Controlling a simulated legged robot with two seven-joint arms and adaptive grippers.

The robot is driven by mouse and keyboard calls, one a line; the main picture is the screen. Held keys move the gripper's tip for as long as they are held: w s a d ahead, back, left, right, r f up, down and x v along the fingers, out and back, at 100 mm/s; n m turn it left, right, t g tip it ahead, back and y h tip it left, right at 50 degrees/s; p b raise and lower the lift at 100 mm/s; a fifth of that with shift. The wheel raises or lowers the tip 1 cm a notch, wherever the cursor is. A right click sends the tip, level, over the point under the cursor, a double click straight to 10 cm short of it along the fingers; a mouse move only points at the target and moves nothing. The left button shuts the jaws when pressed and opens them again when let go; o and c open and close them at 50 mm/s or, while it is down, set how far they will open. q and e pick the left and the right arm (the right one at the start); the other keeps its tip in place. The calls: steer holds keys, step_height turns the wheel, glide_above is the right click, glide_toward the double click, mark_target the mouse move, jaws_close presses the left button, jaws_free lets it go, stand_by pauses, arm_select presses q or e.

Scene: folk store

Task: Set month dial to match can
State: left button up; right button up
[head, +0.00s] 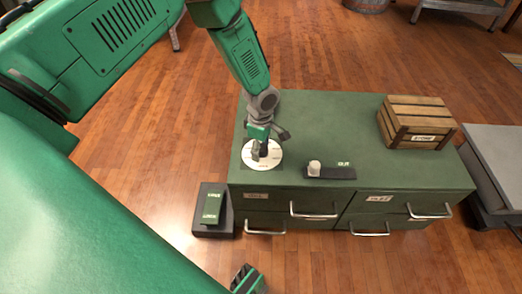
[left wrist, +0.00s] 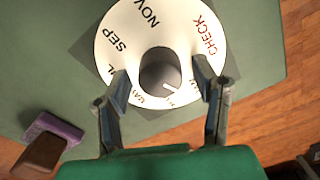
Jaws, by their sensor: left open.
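The month dial (head: 271,158) is a white disc near the front left corner of the green cabinet. In the left wrist view its dark round knob (left wrist: 158,68) has a white mark pointing down and right. CHECK, NOV and SEP are readable on the disc (left wrist: 188,18); lower labels are partly covered. My left gripper (left wrist: 162,76) is open, with one finger on each side of the knob and gaps between. It comes down over the dial in the head view (head: 262,152). I cannot identify a can or read a month on one.
A pale short cylinder (head: 314,167) stands on a dark OUT board (head: 335,173). A wooden crate (head: 418,120) is at the cabinet's (head: 335,110) right. A dark pad (head: 213,220) with a green lever lies left of it. A purple-and-brown object (left wrist: 50,140) is beside the left finger.

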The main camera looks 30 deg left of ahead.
arm_select(q)
steer(key=shift+d+r, duration=0.15)
steer(key=shift+d, duration=0.3)
steer(key=c, duration=1.2)
steer(key=shift+o, duration=0.3)
steer(key=shift+a, duration=0.2)
arm_select(e)
steer(key=shift+d, duration=0.3)
arm_select(q)
steer(key=shift+a, duration=0.1)
